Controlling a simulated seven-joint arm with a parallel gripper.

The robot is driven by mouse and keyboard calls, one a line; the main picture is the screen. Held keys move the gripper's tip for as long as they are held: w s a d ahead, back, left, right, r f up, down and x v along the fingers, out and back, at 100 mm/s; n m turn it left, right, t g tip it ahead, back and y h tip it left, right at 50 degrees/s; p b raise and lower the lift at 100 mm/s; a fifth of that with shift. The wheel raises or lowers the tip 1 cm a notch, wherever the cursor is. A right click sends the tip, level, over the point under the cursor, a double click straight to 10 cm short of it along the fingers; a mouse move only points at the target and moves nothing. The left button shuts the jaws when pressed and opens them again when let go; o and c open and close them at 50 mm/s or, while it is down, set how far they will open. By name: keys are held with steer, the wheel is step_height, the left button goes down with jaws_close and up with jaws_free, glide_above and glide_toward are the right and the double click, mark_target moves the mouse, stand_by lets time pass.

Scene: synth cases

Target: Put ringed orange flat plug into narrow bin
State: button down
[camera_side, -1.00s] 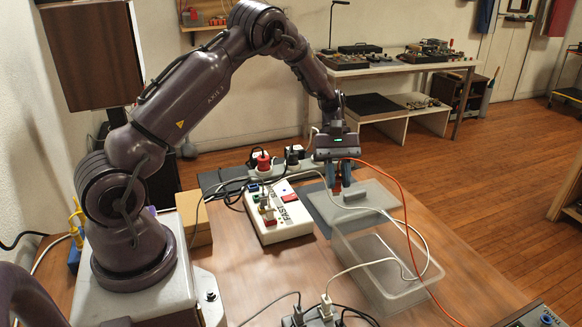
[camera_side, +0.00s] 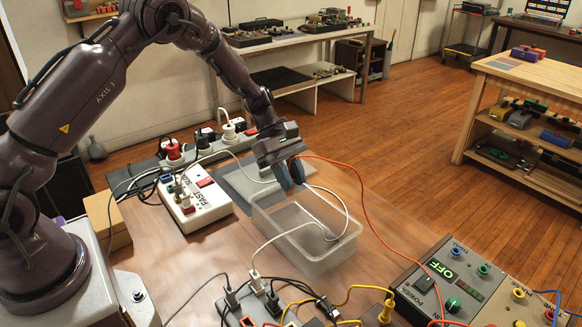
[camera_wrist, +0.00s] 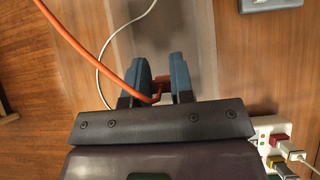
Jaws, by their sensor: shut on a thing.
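The orange flat plug (camera_wrist: 161,84) is between my fingers in the wrist view, with its orange cord (camera_wrist: 105,76) running off to the upper left. I cannot make out its ring. My gripper (camera_side: 291,184) is shut on the plug, points down and is over the far part of the narrow bin. The bin (camera_side: 318,266) is a clear, open-topped box on the wooden table. In the side view the fingers mostly hide the plug. The wrist view shows the blue-grey fingertips (camera_wrist: 162,62) on both sides of it.
A white cord (camera_side: 270,241) crosses the bin and hangs inside it. A grey mat (camera_side: 237,188) lies behind the bin. A white adapter box (camera_side: 205,212) stands to the left. A power box (camera_side: 436,268) stands at the right, with several plugs and cords at the front.

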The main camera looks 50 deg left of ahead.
steer(key=shift+f, duration=0.4)
steer(key=c, duration=0.9)
jaws_free()
steer(key=v, duration=1.3)
